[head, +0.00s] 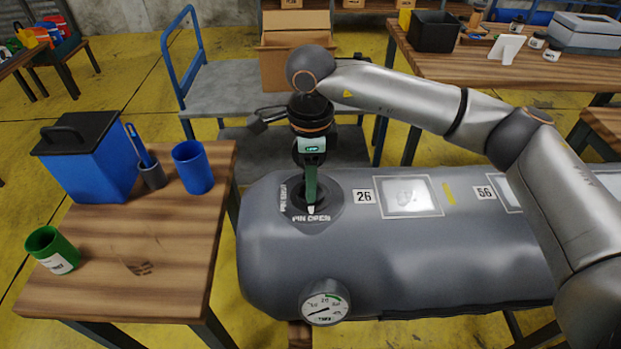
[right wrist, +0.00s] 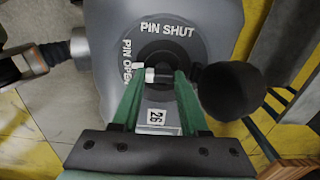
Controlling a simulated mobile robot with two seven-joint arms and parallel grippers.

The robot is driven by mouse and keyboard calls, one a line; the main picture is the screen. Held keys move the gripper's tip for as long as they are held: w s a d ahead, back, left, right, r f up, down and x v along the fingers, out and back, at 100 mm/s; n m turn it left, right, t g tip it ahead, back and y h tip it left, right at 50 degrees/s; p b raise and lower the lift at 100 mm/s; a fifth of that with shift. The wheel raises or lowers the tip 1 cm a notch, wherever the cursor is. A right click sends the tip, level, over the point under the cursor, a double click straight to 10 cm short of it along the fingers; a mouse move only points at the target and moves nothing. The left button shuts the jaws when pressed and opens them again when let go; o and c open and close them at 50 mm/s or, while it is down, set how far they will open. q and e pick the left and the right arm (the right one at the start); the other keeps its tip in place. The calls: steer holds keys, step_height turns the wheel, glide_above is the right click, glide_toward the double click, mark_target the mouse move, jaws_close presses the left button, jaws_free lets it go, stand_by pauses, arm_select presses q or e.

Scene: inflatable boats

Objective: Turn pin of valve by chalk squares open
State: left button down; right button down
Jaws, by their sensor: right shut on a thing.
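The valve (head: 299,196) is a dark round fitting on top of the grey inflatable tube (head: 270,250), left of the number 26 and the chalk squares (head: 408,197). Its rim carries the labels PIN OPEN at the front and PIN SHUT at the left. My right gripper (head: 311,203) reaches down onto it from above. In the right wrist view, its green fingers (right wrist: 158,78) close on the pin (right wrist: 149,75). The pin's white end points towards PIN OPEN. The fingers partly hide the pin. My left gripper is not in view.
A pressure gauge (head: 325,302) sits on the tube's front. A wooden table (head: 170,250) on the left bears a blue box (head: 88,165), a blue cup (head: 193,167) and a green cup (head: 53,250). A cart with a cardboard box (head: 290,65) stands behind.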

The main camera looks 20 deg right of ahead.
steer(key=shift+c, duration=2.1)
jaws_free()
step_height(320, 180, up, 13)
steer(key=shift+f, duration=0.2)
steer(key=shift+s, duration=0.1)
